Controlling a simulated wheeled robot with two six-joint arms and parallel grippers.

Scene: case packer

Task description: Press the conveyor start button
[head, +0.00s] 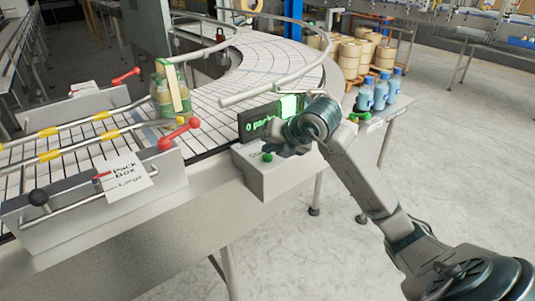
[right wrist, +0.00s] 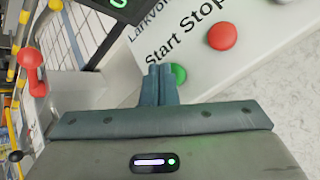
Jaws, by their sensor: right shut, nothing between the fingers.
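The control box (head: 280,180) is a grey box beside the conveyor. The green start button (head: 267,156) sits on its top face, near the left edge. In the right wrist view the green button (right wrist: 179,73) shows beside the "Start Stop" print, partly hidden by my fingertips. The red stop button (right wrist: 222,37) is to its upper right. My right gripper (right wrist: 160,70) is shut and empty, its tips right beside the green button in that picture. I cannot tell whether they touch it. In the head view the right gripper (head: 288,146) is over the box. My left gripper is out of view.
A display (head: 257,122) with green text stands behind the box. The curved conveyor (head: 215,95) has rails with red knobs (head: 180,133) and a bagged pack (head: 168,95). Blue bottles (head: 380,92) stand on a side table. Barrels (head: 350,57) are behind.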

